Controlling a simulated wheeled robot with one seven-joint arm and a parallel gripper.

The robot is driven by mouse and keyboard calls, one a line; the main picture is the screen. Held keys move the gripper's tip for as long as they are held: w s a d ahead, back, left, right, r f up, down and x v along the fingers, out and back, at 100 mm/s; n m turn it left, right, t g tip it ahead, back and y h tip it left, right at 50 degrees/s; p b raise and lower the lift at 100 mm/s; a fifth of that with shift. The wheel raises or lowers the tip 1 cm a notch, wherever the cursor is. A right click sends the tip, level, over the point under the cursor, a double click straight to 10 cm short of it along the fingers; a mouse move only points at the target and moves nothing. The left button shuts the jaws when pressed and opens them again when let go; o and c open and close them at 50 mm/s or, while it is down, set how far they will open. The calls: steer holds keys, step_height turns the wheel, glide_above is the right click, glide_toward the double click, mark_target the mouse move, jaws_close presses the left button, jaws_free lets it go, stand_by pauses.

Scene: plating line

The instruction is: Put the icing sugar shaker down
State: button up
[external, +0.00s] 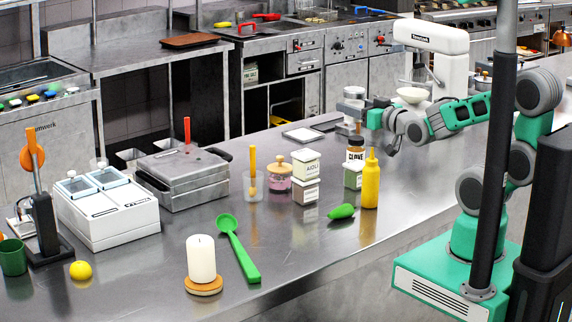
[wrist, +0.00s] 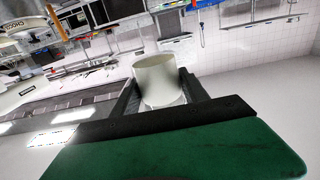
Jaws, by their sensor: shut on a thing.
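The icing sugar shaker (wrist: 157,76) is a pale, off-white cylinder. In the wrist view it stands between the two dark fingers of my gripper (wrist: 160,94), which is shut on it; its lower part is partly hidden by the gripper body. In the external view the pale shaker (external: 353,96) shows at the end of my gripper (external: 368,108), over the far right part of the steel counter (external: 310,245). It looks roughly upright and appears to be above the counter; the exact gap under it is hard to tell.
A clove jar (external: 355,157) shows just below the shaker. A yellow squeeze bottle (external: 371,182), a green pepper (external: 341,212) and stacked spice tins (external: 306,178) stand nearer. A white stand mixer (external: 432,45) rises behind my arm. The counter's front middle has bare room.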

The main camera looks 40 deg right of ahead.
steer(key=s+a+f+n+g+y, duration=0.1)
steer(key=a+f+n+y, duration=0.2)
steer(key=a, duration=0.5)
steer(key=s+a+f+n+y, duration=0.1)
steer(key=a+f+y, duration=0.3)
steer(key=a, duration=0.4)
steer(key=n+g+y, duration=0.3)
steer(key=n+y, duration=0.1)
steer(key=y, duration=0.1)
glide_above(302, 252)
step_height(302, 252, down, 7)
steer(key=shift+h, duration=0.3)
step_height(302, 252, down, 10)
steer(key=b, duration=0.6)
steer(key=shift+s, duration=0.1)
steer(key=shift+f, duration=0.25)
steer(key=o, duration=1.5)
steer(key=shift+r, duration=0.1)
steer(key=shift+o, duration=0.2)
steer(key=shift+o, duration=0.4)
steer(key=shift+b+v, duration=0.75)
steer(key=shift+v, duration=1.8)
